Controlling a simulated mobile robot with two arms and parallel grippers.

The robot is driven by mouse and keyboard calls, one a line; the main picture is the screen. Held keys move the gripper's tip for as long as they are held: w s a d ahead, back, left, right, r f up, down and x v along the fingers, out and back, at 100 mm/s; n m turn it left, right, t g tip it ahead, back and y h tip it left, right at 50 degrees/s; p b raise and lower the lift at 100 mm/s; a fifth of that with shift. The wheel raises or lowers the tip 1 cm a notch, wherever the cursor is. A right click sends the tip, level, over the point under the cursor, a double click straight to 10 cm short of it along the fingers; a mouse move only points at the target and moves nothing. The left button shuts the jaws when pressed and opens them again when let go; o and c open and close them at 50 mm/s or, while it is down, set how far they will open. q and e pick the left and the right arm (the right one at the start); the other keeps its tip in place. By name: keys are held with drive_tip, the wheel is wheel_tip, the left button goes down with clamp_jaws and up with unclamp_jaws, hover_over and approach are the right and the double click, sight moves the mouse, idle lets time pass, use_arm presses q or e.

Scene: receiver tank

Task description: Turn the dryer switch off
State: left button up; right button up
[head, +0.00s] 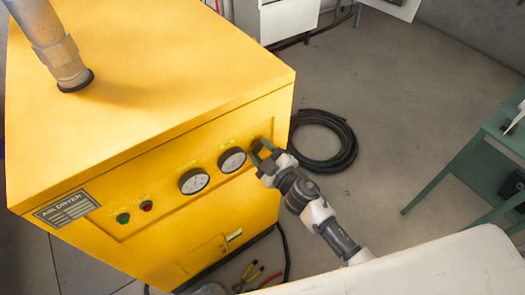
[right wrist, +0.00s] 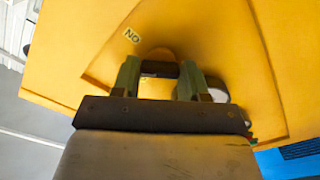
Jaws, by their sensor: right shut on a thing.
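The yellow air dryer (head: 150,80) stands at the left with its panel facing me. Its dark switch knob (head: 257,144) sits at the right end of the panel, partly hidden by my gripper. My right gripper (head: 263,152) is at the switch. In the right wrist view its two greenish fingers (right wrist: 160,78) are shut on the dark bar of the switch (right wrist: 160,68). An "ON" label (right wrist: 132,35) shows upside down beside the switch, up and left of it. My left gripper is not in view.
Two round gauges (head: 194,181) (head: 232,160), a red button (head: 146,206) and a green button (head: 123,218) share the panel. A black hose coil (head: 322,140) lies on the floor behind my right arm. A green table (head: 480,160) stands at the right.

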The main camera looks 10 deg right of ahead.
drive_tip(key=shift+n+b, duration=0.5)
drive_tip(key=shift+n, duration=4.4)
drive_tip(key=o, duration=0.6)
drive_tip(key=shift+o, duration=0.2)
drive_tip(key=shift+s, duration=0.1)
drive_tip(key=b+v, duration=0.1)
drive_tip(key=v, duration=0.9)
drive_tip(key=shift+s+d+b, duration=0.15)
drive_tip(key=shift+s+b, duration=0.1)
drive_tip(key=shift+b, duration=0.15)
